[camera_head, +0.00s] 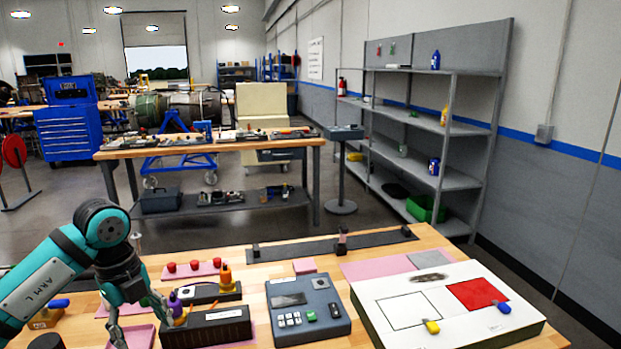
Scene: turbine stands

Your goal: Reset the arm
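My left arm (60,275), teal and black with the label "ARM L", comes in from the left and bends down over the near wooden table. Its gripper (139,318) points down with its two fingers spread apart, and I see nothing held between them. The right finger is close to a small purple bottle (175,306) by a black box (208,326); I cannot tell whether they touch. A pink tray (142,338) lies below the gripper. My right arm and gripper are not in view.
A grey shelf (455,181) stands at the right.

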